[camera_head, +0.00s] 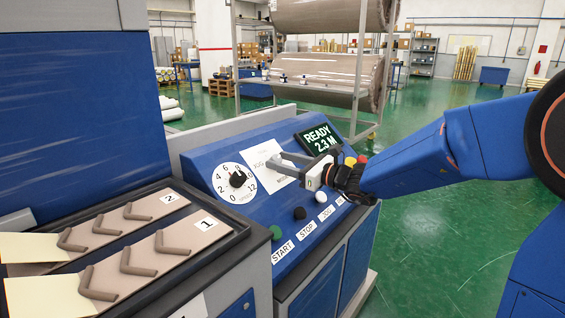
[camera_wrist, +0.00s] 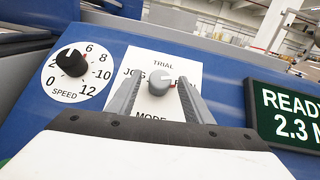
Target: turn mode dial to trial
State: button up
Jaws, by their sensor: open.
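The mode dial (camera_wrist: 160,82) is a grey round knob on a white card (camera_wrist: 181,58) in the wrist view. The card reads TRIAL at the top, JOG at the left and MODE below; the label at the right is partly covered by a finger. The dial's red mark points right, towards that covered label. My gripper (camera_wrist: 160,76) is open, one finger on each side of the dial; I cannot tell whether either touches it. In the head view my gripper (camera_head: 278,160) reaches over the card (camera_head: 259,153), and the dial is hard to make out there.
The speed dial (camera_wrist: 72,62) is left of the card, and the READY 2.3 M display (camera_head: 318,138) is to its right. Green (camera_head: 275,232), black (camera_head: 299,213) and white (camera_head: 320,197) buttons line the panel's lower edge. A tray (camera_head: 236,226) with bent pieces lies at left.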

jog(key=c, duration=1.1)
jog(key=shift+o, duration=0.2)
jog(key=shift+w+n+g, duration=0.1)
jog(key=shift+n+g, duration=0.2)
jog(key=shift+n, duration=0.1)
jog(key=shift+w+d+n+g+y, duration=0.15)
jog(key=shift+n+g+y, duration=0.45)
jog(key=shift+n+g, duration=0.5)
jog(key=n+g, duration=0.1)
jog(key=n, duration=0.1)
jog(key=n+g, duration=0.3)
jog(key=n, duration=0.1)
jog(key=shift+w+r+g, duration=0.1)
jog(key=shift+w+g, duration=0.2)
jog(key=n+g, duration=0.1)
jog(key=n, duration=0.1)
jog(key=n+g, duration=0.2)
jog(key=shift+w+r+h, duration=0.1)
jog(key=shift+w+h, duration=0.1)
jog(key=shift+h, duration=0.2)
jog(key=shift+w+r+n+g+h, duration=0.1)
jog(key=shift+n+g+h, duration=0.5)
jog(key=shift+n, duration=0.4)
jog(key=shift+r+n+g+h, duration=0.1)
jog(key=shift+n+g+h, duration=0.3)
jog(key=shift+n+g, duration=0.5)
jog(key=shift+n, duration=0.3)
